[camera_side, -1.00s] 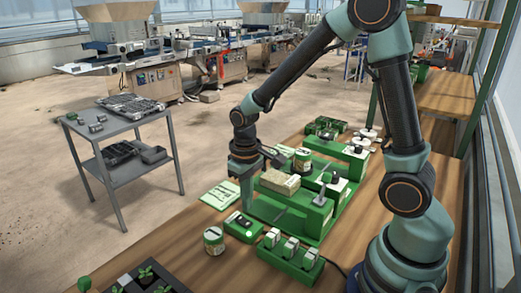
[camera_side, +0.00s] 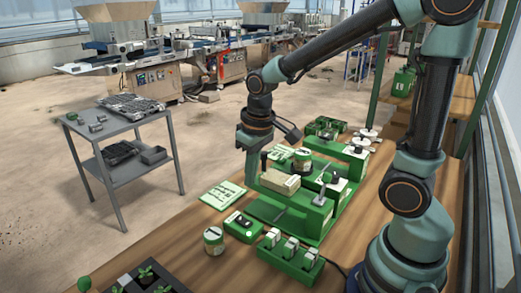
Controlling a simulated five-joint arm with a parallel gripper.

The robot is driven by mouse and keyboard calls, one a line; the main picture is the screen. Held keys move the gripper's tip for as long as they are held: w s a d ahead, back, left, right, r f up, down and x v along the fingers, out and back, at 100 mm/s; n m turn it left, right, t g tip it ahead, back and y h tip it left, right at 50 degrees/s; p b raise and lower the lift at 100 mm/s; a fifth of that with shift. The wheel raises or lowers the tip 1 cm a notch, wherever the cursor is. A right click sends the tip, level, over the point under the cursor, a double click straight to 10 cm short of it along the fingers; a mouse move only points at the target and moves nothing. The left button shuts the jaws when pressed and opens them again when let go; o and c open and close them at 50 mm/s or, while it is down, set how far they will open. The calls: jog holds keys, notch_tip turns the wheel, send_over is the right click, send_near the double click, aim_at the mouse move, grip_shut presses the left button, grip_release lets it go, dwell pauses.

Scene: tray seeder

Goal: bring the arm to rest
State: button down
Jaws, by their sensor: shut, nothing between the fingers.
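My arm reaches in from the right over the wooden bench (camera_side: 165,237). My gripper (camera_side: 249,178) points down beside the left end of the green seeder fixture (camera_side: 268,209). It is shut and holds nothing. A tan block (camera_side: 279,182) sits on the fixture just right of the fingers. Whether the fingertips touch anything is too small to tell.
A green and white card (camera_side: 222,194) lies left of the gripper. In front are a labelled tin (camera_side: 213,241), a green control box (camera_side: 244,226) and a green rack (camera_side: 290,256) of white-topped items. A seedling tray (camera_side: 150,279) is at the bottom left. Air left of the gripper is clear.

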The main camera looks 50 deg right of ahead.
jog(key=s+r+t, duration=0.4)
jog(key=s+r, duration=0.1)
jog(key=r, duration=0.3)
jog(key=shift+s+d+r, duration=0.2)
jog(key=shift+s+r, duration=0.1)
jog(key=shift+s, duration=0.1)
